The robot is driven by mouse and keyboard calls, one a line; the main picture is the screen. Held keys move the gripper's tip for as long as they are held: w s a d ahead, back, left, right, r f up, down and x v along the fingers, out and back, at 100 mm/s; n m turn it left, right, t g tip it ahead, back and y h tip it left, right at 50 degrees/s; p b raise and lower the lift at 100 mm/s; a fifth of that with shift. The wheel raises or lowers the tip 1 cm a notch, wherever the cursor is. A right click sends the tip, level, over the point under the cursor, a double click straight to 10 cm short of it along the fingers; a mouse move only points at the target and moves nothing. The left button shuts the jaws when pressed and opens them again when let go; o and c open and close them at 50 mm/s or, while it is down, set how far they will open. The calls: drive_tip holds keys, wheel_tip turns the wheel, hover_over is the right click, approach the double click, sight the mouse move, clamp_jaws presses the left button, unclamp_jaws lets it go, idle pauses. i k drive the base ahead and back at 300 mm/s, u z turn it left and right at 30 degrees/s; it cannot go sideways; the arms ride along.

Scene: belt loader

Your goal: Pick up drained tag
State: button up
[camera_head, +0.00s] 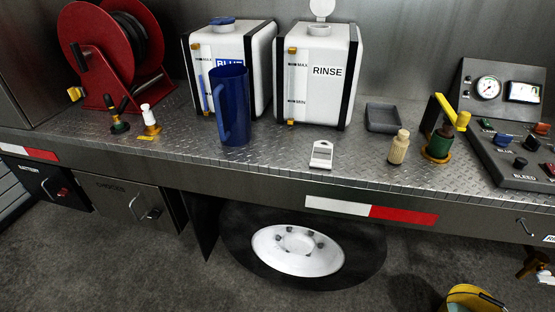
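A small white tag (321,154) lies on the metal tread-plate deck (270,163), near its front edge and in front of the RINSE tank. It has a narrow top with a hole-like notch and a grey band low on its face. Any writing on it is too small to read, so I cannot confirm that it says drained. Nothing touches it. My gripper is not in view.
A blue jug (233,105) stands left of the tag, before two white tanks; one is the RINSE tank (325,85). A grey tray (382,118), beige bottle (398,148), yellow-handled valve (438,140) and control panel (510,120) are to the right. A red hose reel (95,55) stands left.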

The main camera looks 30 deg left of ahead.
sight(321, 154)
drive_tip(key=u, duration=1.1)
drive_tip(key=k, duration=1.15)
drive_tip(key=u, duration=0.6)
drive_tip(key=i, duration=1.9)
drive_tip(key=z, duration=0.55)
